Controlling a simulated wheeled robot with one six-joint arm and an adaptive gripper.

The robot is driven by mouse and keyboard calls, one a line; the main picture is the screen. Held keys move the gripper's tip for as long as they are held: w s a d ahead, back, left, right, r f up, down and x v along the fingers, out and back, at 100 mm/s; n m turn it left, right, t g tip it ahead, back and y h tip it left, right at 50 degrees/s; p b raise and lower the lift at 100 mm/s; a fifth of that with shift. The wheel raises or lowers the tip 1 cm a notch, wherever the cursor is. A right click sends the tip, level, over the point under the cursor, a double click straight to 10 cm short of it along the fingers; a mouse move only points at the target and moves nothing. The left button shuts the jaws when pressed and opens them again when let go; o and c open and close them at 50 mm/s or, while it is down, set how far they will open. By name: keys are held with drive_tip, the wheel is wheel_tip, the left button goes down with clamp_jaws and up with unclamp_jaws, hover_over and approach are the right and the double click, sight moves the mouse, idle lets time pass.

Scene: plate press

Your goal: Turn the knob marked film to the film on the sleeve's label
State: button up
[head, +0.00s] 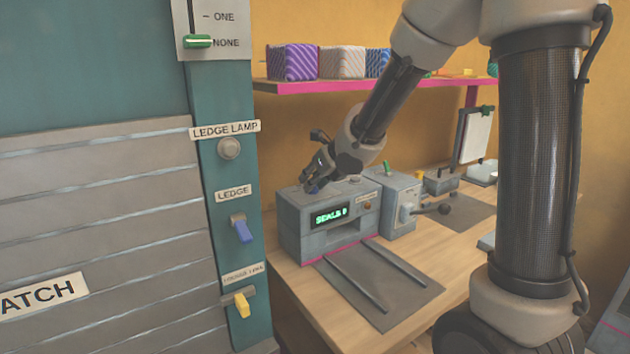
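A grey press machine (292,222) with a green lit display reading "SEALS 0" stands on the wooden bench. My gripper (314,181) is at the machine's top, pointing down and left. A small bluish part (313,188) shows at the fingertips; I cannot tell whether it is a knob or part of the gripper. The gap between the fingers is too small to read. No knob marked film can be made out, and no sleeve with a readable label is in view.
A teal cabinet (90,75) with a grey shutter, a ledge lamp, a blue ledge switch (241,229) and a yellow switch (242,305) fills the left. A second grey unit with a lever (440,209) stands right of the machine. A dark mat (385,318) with rails lies in front.

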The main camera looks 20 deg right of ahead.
idle(0.3)
drive_tip(key=v, duration=1.2)
